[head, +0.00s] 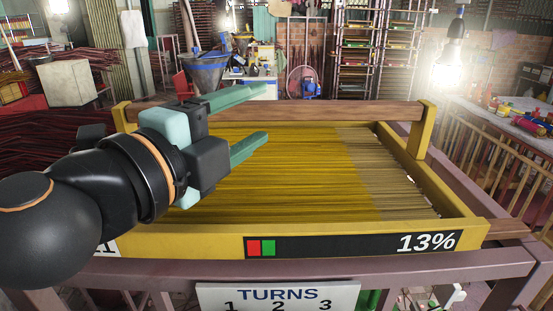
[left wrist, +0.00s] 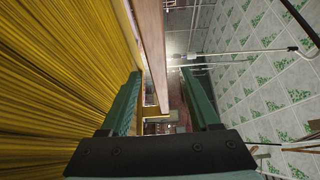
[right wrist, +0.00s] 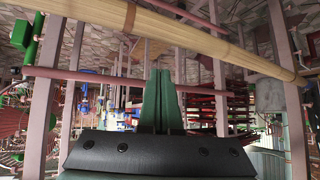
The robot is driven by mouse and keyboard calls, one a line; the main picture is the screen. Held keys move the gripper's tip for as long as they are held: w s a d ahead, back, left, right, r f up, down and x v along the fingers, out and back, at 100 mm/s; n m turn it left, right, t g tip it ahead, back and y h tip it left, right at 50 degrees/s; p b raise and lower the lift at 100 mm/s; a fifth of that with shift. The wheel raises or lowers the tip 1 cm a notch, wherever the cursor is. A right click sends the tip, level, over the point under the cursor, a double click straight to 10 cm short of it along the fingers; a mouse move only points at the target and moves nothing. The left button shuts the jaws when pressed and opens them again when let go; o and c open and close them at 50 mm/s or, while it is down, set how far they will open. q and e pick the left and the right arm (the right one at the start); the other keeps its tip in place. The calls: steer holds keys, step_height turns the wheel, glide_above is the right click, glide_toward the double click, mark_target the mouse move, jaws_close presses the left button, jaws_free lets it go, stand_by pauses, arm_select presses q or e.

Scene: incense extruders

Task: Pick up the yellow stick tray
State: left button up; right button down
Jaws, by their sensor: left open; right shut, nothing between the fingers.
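The yellow stick tray (head: 360,232) lies across a mauve metal stand in the head view. It holds many yellow and tan sticks (head: 300,170) and has a brown wooden rail (head: 330,110) along its far side. My left gripper (head: 265,114) is open over the tray's far left part. In the left wrist view the same wooden rail (left wrist: 152,60) runs between the two green fingers, with the yellow sticks (left wrist: 60,80) to the left; I cannot tell whether a finger touches it. My right gripper (right wrist: 161,85) is shut and empty in the right wrist view.
A "TURNS" sign (head: 278,296) hangs below the tray's front. A table with bottles (head: 520,120) stands at the right. In the right wrist view a pale bar (right wrist: 180,30) and mauve posts (right wrist: 40,95) surround the fingers. Stick bundles lie at the left.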

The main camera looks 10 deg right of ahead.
mark_target(285, 152)
arm_select(q)
steer(key=shift+x, duration=0.9)
steer(key=x, duration=0.2)
steer(key=p+x, duration=0.1)
steer(key=x, duration=0.1)
steer(key=shift+d+p, duration=0.3)
steer(key=shift+d, duration=0.15)
steer(key=shift+w+d+f, duration=0.15)
steer(key=shift+w+d, duration=0.15)
jaws_close()
